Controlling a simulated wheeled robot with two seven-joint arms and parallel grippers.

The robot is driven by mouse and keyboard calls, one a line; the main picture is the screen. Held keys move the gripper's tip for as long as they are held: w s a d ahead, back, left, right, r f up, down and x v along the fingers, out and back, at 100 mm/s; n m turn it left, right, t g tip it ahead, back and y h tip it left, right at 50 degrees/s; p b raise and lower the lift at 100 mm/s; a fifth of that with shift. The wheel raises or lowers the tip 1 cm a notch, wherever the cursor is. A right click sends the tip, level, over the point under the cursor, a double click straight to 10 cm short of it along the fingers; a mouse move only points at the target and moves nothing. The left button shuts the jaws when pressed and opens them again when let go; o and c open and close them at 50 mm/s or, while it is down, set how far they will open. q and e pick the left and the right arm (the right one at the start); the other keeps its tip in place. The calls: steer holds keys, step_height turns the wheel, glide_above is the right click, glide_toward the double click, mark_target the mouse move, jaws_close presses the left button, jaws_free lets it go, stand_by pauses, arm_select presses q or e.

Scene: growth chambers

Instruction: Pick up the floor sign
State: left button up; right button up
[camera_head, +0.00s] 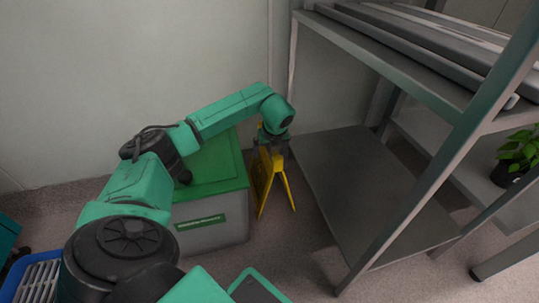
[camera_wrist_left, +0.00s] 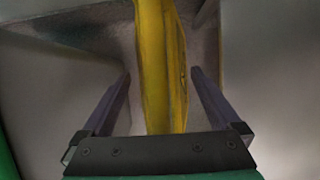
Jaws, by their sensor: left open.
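The yellow floor sign (camera_head: 262,181) stands upright, legs spread, on the floor between the green-lidded box and the metal rack. My left gripper (camera_head: 272,143) is at the top of the sign, and my wrist partly hides that end. In the left wrist view the yellow sign (camera_wrist_left: 162,70) runs between the two dark fingers of the open left gripper (camera_wrist_left: 160,82). My right gripper is not in view.
A grey box with a green lid (camera_head: 222,170) stands left of the sign. A metal rack (camera_head: 365,185) with a low shelf is close on the right. A blue crate (camera_head: 40,280) is at lower left. A potted plant (camera_head: 515,160) sits at far right. A pale wall is behind.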

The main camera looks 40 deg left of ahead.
arm_select(q)
steer(key=shift+f, duration=0.25)
stand_by(0.3)
jaws_close()
